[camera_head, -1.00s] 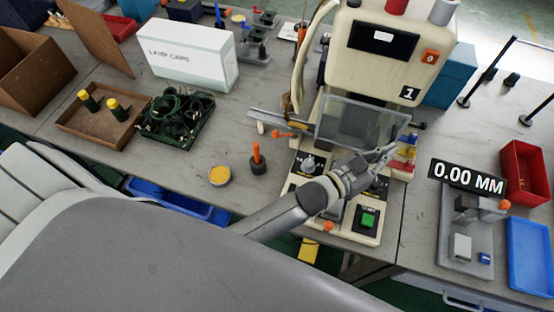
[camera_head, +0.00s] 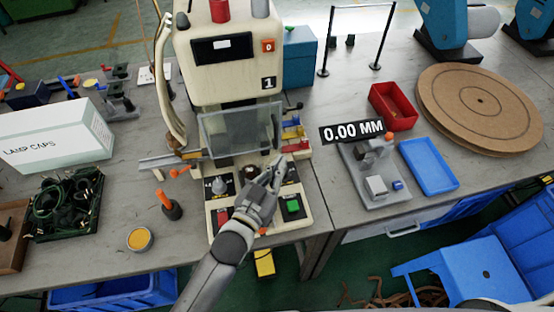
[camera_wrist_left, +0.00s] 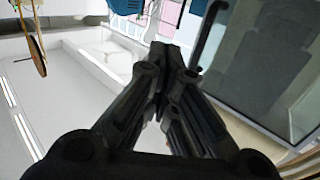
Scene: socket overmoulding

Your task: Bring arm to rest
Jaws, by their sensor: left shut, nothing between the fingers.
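My left arm comes up from the bottom of the head view. Its gripper (camera_head: 273,175) is over the front of the cream moulding machine (camera_head: 226,104), just below the clear guard (camera_head: 240,130) and above the control panel, near the green button (camera_head: 292,204). The fingers are shut and empty. In the left wrist view the two fingers (camera_wrist_left: 163,55) meet at their tips with nothing between them. My right gripper is not in view.
A measuring stand with a 0.00 MM display (camera_head: 352,131), a red bin (camera_head: 393,106) and a blue tray (camera_head: 428,166) lie to the right. A lamp caps box (camera_head: 56,138), a dark crate of cables (camera_head: 66,207) and a yellow-topped tin (camera_head: 140,239) are at left.

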